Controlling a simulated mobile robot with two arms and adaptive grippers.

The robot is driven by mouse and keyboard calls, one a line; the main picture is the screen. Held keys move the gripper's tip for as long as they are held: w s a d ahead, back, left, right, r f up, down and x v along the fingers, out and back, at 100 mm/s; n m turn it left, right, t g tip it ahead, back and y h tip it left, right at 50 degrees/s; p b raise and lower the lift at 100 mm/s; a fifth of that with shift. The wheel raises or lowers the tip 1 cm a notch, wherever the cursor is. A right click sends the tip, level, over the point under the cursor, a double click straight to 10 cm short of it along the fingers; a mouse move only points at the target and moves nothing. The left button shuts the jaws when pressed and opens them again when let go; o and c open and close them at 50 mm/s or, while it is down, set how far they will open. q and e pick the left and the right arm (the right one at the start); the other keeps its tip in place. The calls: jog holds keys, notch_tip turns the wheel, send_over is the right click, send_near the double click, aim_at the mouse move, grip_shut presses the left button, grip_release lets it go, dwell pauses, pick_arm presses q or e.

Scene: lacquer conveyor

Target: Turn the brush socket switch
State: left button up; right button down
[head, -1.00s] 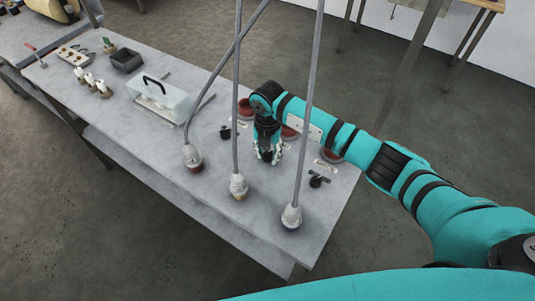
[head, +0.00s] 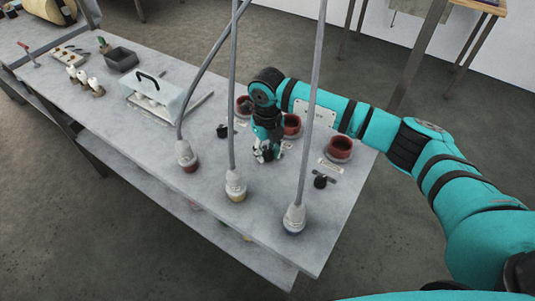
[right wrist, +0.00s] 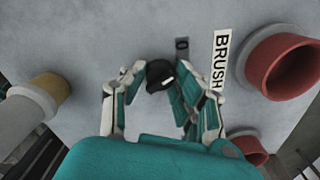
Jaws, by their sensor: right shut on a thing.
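The brush socket switch is a small black round knob with a white mark (right wrist: 160,75). It stands beside the "BRUSH" label (right wrist: 219,62) in the right wrist view. My right gripper (right wrist: 158,92) is shut on this knob, one finger on each side. In the head view my right gripper (head: 267,154) points down at the bench top and hides the knob. A red round socket (right wrist: 282,62) is right of the label in the wrist view. My left gripper is not in view.
Other black switches stand to the left (head: 223,131) and right (head: 320,182) of my gripper. Three hanging cables end in a red-tipped plug (head: 187,155), a yellow-tipped plug (head: 236,184) and a blue-tipped plug (head: 294,218).

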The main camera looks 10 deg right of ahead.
aim_at(268, 151)
jog(key=shift+r+n, duration=0.1)
jog(key=shift+n, duration=0.2)
jog(key=c, duration=1)
grip_release()
notch_tip(268, 151, up, 12)
